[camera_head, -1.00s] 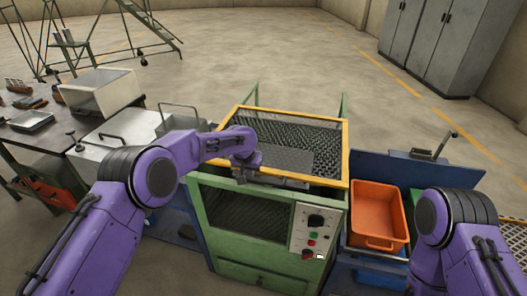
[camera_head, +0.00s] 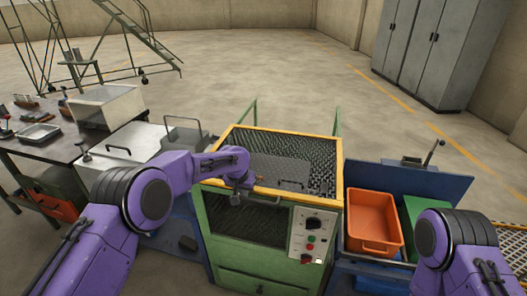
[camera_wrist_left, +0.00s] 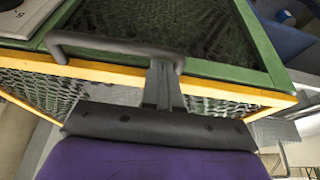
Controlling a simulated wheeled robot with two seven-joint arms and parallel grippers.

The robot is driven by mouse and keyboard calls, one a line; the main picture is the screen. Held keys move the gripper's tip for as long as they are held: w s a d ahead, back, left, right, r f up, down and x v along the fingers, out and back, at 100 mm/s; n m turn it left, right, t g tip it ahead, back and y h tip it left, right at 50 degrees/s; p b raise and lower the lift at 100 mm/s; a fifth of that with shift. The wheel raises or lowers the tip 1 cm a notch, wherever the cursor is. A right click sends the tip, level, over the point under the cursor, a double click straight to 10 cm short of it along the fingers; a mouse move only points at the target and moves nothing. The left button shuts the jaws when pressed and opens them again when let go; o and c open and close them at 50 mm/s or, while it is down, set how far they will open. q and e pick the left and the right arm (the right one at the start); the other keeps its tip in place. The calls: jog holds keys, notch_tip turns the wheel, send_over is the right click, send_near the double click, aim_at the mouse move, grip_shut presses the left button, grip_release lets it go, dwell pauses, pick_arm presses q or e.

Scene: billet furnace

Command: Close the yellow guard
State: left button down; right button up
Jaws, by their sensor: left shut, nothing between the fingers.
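The yellow guard (camera_head: 341,180) is a yellow frame with dark mesh, lying about flat over the top of the green machine (camera_head: 225,262). Its front rail (camera_wrist_left: 215,88) crosses the left wrist view. A dark bar handle (camera_wrist_left: 100,44) stands out from this rail and shows in front of the rail in the head view. My left gripper (camera_head: 237,198) is at the guard's front edge, beside the handle. Its fingers (camera_wrist_left: 162,80) are shut and empty, overlapping the handle's end in the wrist view; I cannot tell whether they touch. My right gripper is out of view.
A control panel (camera_head: 312,236) is on the machine's front right. An orange bin (camera_head: 372,222) stands to the right, by a blue panel (camera_head: 410,178). A dark workbench (camera_head: 62,145) and a light box (camera_head: 105,105) are at the left. Open floor lies behind.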

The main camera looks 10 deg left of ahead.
pick_arm(q)
jog(key=s+d+p+v, duration=0.1)
jog(key=p+v, duration=0.5)
jog(key=v, duration=0.5)
notch_tip(320, 180, down, 5)
jog(key=w+d+n+t+h, duration=0.1)
jog(key=w+n+t+h, duration=0.1)
jog(key=t, duration=0.1)
jog(key=s+a+f+n+y+b, duration=0.1)
jog(key=s+a+f+n+b, duration=0.15)
jog(key=s+f, duration=0.5)
jog(key=s+a+f+n+y+b, duration=0.1)
jog(key=s+a+f+b, duration=0.1)
jog(key=s+a+f, duration=0.5)
jog(key=s+a+f+n+g+y+b, duration=0.1)
jog(key=s+a+f+b, duration=0.2)
jog(key=s, duration=0.8)
jog(key=s+a+f+n+g+y+b, duration=0.1)
jog(key=s+a+f+b, duration=0.2)
jog(key=s+f, duration=0.5)
jog(key=s+a+f+n+g+y+b, duration=0.1)
jog(key=s+f, duration=0.4)
jog(key=s, duration=0.9)
jog(key=shift+a+f+g+y+b, duration=0.3)
jog(key=shift+a+g+y+b, duration=0.2)
jog(key=shift+a+b, duration=0.6)
